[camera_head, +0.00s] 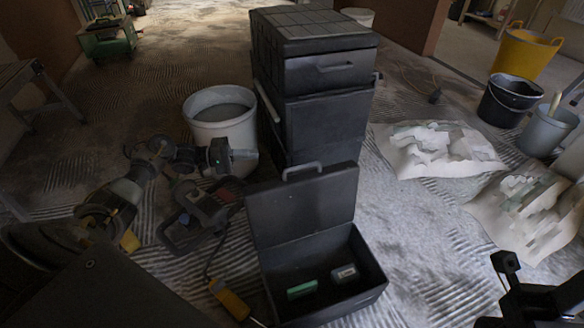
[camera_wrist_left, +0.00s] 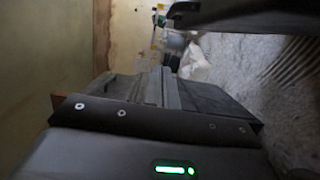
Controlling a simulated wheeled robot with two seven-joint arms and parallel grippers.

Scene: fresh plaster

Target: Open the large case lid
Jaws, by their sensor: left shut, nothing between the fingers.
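A black case (camera_head: 372,284) stands open on the floor at the front middle in the head view. Its lid (camera_head: 300,208) is raised roughly upright at the back, with a handle on its top edge. A green item (camera_head: 302,289) and a small grey item (camera_head: 345,273) lie inside. My left gripper (camera_head: 236,155) is shut and empty, up and left of the lid and apart from it. In the left wrist view its closed fingers (camera_wrist_left: 162,88) point away from the camera. My right gripper (camera_head: 505,268) is partly in view at the lower right, away from the case; its jaws are unclear.
A tall black tool-box stack (camera_head: 325,110) stands right behind the lid. A white bucket (camera_head: 219,115) is behind my left gripper. Tools and a yellow-handled item (camera_head: 230,300) lie left of the case.

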